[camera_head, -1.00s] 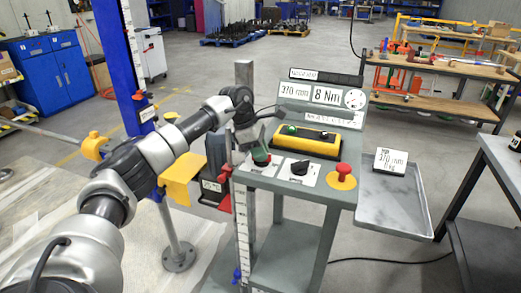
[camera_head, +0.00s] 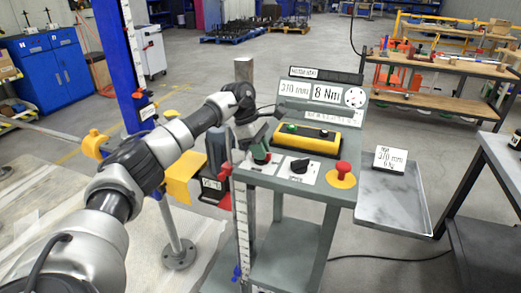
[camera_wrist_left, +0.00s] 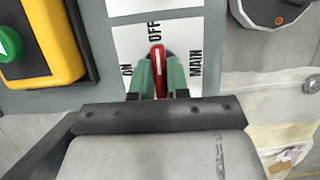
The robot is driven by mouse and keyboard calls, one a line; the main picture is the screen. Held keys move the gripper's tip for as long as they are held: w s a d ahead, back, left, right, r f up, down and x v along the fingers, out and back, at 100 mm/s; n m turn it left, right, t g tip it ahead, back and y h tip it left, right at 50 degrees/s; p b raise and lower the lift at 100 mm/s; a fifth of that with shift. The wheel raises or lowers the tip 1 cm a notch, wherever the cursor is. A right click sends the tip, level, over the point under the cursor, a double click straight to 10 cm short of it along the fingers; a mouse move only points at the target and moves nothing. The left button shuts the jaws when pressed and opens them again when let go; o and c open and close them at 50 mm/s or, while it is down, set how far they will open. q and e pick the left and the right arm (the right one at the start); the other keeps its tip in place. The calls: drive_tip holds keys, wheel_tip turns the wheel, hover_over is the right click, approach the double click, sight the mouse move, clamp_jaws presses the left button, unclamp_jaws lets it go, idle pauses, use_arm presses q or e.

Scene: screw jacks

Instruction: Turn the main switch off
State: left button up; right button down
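The main switch (camera_wrist_left: 158,62) has a red handle with a white line, on a white plate marked ON, OFF and MAIN. In the left wrist view its handle points up the picture, toward the OFF mark. My left gripper (camera_wrist_left: 158,78) has green fingers on both sides of the handle and looks shut on it. In the head view my left gripper (camera_head: 258,157) is at the left front corner of the control panel and hides most of the switch. My right gripper is in neither view.
Beside the switch on the panel are a black knob (camera_head: 299,165) and a red mushroom button (camera_head: 342,170). A yellow box with a green button (camera_head: 308,142) sits behind. A grey tray (camera_head: 393,215) with a labelled block adjoins the right side.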

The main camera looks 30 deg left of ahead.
use_arm(q)
drive_tip(key=o, duration=0.4)
drive_tip(key=b+v, duration=0.1)
drive_tip(key=v, duration=1)
drive_tip(key=shift+f, duration=0.1)
